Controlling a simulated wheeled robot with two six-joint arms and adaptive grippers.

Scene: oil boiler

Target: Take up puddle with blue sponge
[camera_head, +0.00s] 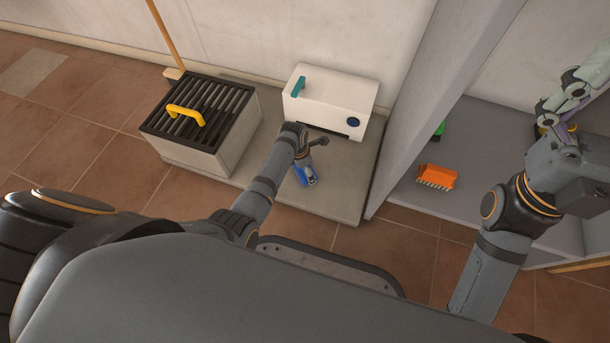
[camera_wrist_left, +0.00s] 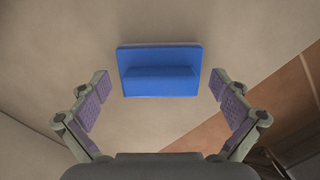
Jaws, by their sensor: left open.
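The blue sponge (camera_head: 304,176) lies on the pale slab, partly covered by my left gripper (camera_head: 308,156) in the head view. In the left wrist view, the sponge (camera_wrist_left: 160,72) is a blue block with a wider flat base, ahead of my left gripper (camera_wrist_left: 160,88). The left fingers are spread wide, one to each side of the sponge, and do not touch it. My right gripper (camera_head: 565,98) is at the far right above the grey shelf; its finger gap is unclear. I cannot make out a puddle.
A white box (camera_head: 333,97) with a teal handle stands behind the sponge. Left of it is a box with a black grate (camera_head: 197,112) and yellow handle. A grey upright panel (camera_head: 428,85) separates the slab from a shelf with an orange brush (camera_head: 437,177).

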